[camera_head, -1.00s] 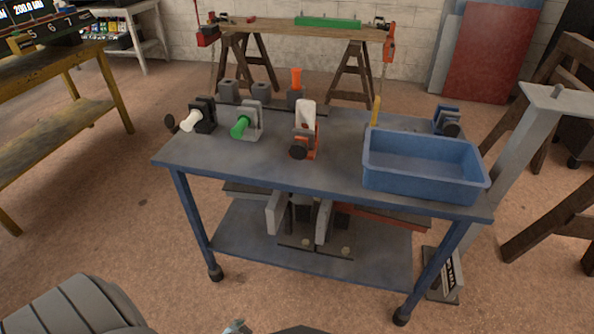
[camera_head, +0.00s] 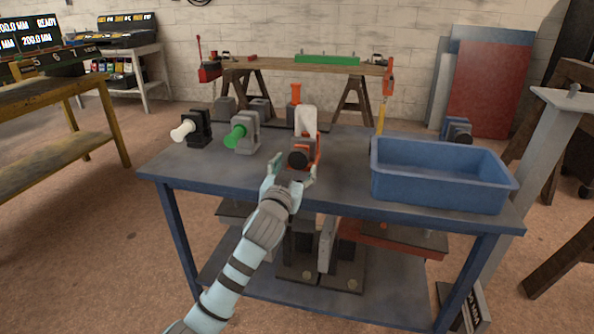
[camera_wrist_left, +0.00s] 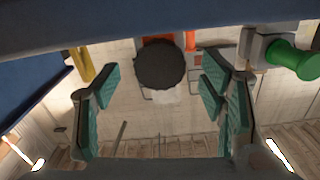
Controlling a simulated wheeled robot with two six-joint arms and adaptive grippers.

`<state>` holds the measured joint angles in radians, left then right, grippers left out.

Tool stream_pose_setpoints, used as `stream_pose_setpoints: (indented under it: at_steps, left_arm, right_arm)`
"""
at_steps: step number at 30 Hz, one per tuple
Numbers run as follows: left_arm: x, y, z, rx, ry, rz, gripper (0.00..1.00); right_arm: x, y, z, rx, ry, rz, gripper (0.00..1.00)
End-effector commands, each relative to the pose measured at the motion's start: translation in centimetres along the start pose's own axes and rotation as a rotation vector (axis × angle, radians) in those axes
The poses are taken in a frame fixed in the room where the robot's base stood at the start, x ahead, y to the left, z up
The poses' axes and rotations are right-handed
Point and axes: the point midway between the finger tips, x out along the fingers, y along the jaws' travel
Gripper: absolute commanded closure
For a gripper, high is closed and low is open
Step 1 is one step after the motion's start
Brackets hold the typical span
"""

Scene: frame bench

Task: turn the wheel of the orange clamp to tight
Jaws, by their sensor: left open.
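In the left wrist view the wheel (camera_wrist_left: 160,64) shows as a black disc above the gap between my fingers. My left gripper (camera_head: 291,176) is open and empty, just in front of and below the wheel. In the left wrist view its teal finger pads (camera_wrist_left: 160,105) stand wide apart, with no visible contact on the wheel. My right gripper is not in view.
The blue bench (camera_head: 345,190) also bears a grey clamp with a green handle (camera_head: 236,137), a black clamp with a white handle (camera_head: 184,131) and a blue clamp (camera_head: 457,129). A blue bin (camera_head: 440,190) stands right of the orange clamp.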

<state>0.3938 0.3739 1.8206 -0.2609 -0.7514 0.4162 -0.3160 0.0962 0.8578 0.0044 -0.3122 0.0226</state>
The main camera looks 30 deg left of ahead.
Motion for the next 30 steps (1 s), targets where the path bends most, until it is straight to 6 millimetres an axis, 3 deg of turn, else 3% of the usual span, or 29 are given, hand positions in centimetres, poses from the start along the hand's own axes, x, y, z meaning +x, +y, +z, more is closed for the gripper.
stream_pose_setpoints:
  at_steps: [6, 14, 23, 30]
  left_arm:
    - [2.6, 0.1, 0.1, 0.000, 0.001, 0.001, 0.35]
    - [2.8, 0.1, 0.0, 0.002, 0.001, 0.002, 0.35]
    - [2.8, 0.1, 0.0, 0.002, 0.001, 0.002, 0.83]
    - [2.8, 0.0, -0.1, 0.017, 0.000, 0.001, 0.84]
  right_arm:
    - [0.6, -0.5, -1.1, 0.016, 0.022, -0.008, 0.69]
    - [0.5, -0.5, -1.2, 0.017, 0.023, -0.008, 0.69]
    - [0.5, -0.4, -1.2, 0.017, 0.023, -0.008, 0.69]
    - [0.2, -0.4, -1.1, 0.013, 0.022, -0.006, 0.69]
